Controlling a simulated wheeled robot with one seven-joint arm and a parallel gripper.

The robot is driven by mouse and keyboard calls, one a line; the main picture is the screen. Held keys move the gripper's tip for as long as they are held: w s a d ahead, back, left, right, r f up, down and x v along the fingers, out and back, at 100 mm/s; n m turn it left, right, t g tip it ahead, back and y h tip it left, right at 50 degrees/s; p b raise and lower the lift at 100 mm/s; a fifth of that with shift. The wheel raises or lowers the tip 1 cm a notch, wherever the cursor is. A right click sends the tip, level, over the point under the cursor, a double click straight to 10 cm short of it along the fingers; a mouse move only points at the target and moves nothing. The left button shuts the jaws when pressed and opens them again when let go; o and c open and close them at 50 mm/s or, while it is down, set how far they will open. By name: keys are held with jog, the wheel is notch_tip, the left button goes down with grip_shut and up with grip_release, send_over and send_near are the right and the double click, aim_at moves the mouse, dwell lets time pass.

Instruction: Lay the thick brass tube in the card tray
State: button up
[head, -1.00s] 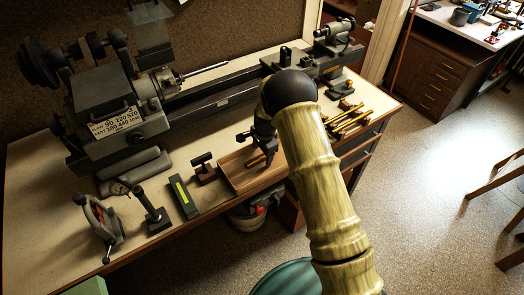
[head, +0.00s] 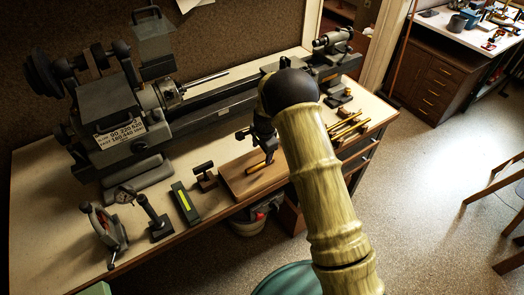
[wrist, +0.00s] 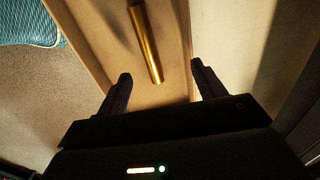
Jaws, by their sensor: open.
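A thick brass tube (wrist: 150,45) lies on the floor of the shallow card tray (wrist: 78,35), roughly along its length, in the wrist view. In the head view the tube (head: 256,168) shows as a short gold piece in the tray (head: 236,186), below and beside my gripper (head: 270,160). My gripper (wrist: 160,85) is open, with its two dark fingers apart and the near end of the tube between and just beyond them. The fingers do not touch the tube. In the head view my arm hides the tray's right end.
Several brass tubes (head: 346,128) lie to the right of my arm on the bench. A green-marked block (head: 186,203), a dark T-shaped tool (head: 204,176) and a dial gauge stand (head: 152,215) are left of the tray. A lathe (head: 120,125) runs along the back.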

jog(key=shift+r+p, duration=0.55)
jog(key=shift+r, duration=0.55)
jog(key=shift+d+r, duration=0.1)
jog(key=s+d+r+n, duration=0.3)
jog(key=s+d+r, duration=0.2)
jog(key=s, duration=0.4)
jog(key=s+d+r+n, duration=0.4)
jog(key=s+d+r, duration=0.2)
jog(key=s, duration=0.3)
jog(key=s+d+r+n+t, duration=0.1)
jog(key=s+d+r+n, duration=0.3)
jog(key=s, duration=0.5)
notch_tip(320, 180, up, 3)
jog(key=shift+s+d+f+h, duration=0.15)
jog(key=shift+s+d+h, duration=0.25)
jog(key=shift+d, duration=0.35)
